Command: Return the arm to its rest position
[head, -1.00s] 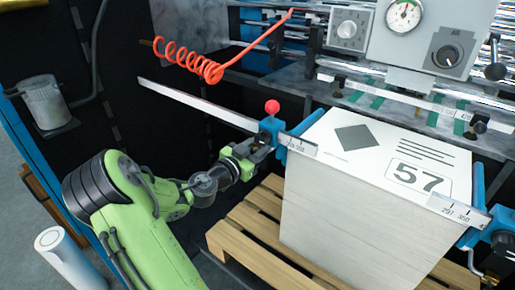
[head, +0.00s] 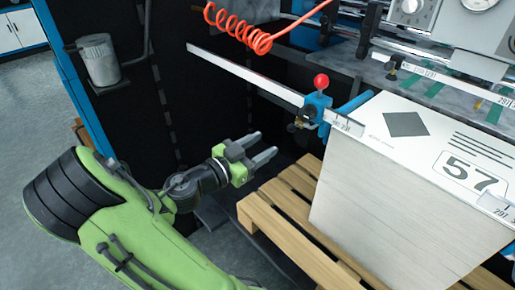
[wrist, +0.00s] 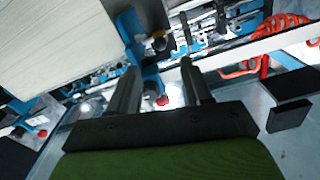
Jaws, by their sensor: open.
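My green arm reaches in from the lower left in the head view. My gripper (head: 268,149) is open and empty, its two grey fingers apart, in free air left of the paper stack. In the wrist view my gripper (wrist: 160,88) shows two dark fingers with a gap between them. The blue side-guide clamp with the red knob (head: 321,82) sits on the steel ruler bar (head: 240,82), above and to the right of the fingers. They are apart from it.
The white paper stack (head: 380,190) marked 57 stands on a wooden pallet (head: 290,215) at the right. An orange coiled hose (head: 240,28) hangs above the bar. A grey canister (head: 98,60) is at the upper left. Open floor lies at the far left.

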